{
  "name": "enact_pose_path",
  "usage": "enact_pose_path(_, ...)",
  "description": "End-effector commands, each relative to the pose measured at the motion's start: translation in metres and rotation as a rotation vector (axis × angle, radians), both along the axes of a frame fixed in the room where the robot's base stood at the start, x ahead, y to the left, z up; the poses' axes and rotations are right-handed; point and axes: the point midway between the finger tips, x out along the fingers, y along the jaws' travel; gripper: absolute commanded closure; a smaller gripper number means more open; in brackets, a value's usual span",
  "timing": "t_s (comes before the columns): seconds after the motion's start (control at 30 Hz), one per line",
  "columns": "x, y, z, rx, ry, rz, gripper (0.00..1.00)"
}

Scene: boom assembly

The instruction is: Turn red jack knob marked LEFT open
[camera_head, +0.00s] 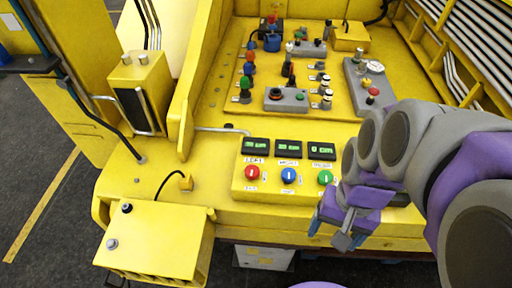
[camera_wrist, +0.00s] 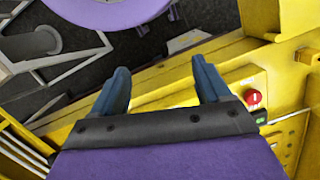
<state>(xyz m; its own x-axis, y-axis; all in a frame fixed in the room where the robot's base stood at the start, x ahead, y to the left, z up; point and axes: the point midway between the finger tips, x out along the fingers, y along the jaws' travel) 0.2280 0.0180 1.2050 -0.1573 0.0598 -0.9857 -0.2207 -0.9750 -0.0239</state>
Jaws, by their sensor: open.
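The red jack knob (camera_head: 252,171) is on the left of a yellow control box (camera_head: 240,188), with a small label above it and a digital display above that. A blue knob (camera_head: 288,175) and a green knob (camera_head: 325,177) sit to its right in the same row. My gripper (camera_head: 334,236) is in front of the box's lower right, apart from the red knob and to its right. In the wrist view its two blue fingers (camera_wrist: 160,82) are spread with nothing between them. That view also shows a red button or knob (camera_wrist: 253,97) right of the fingers; I cannot tell which one.
Displays (camera_head: 289,149) line the top of the control box. Behind it are several levers, knobs and a grey panel (camera_head: 286,99). A yellow box (camera_head: 155,243) stands at lower left. My arm covers the right side. The space before the red knob looks clear.

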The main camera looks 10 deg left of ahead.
Motion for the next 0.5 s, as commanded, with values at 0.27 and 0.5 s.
enact_pose_path(0.27, 0.092, 0.03, 0.015, 0.033, 0.031, -0.303, 0.23)
enact_pose_path(0.5, 0.168, 0.062, 0.012, 0.064, 0.071, -0.542, 0.23)
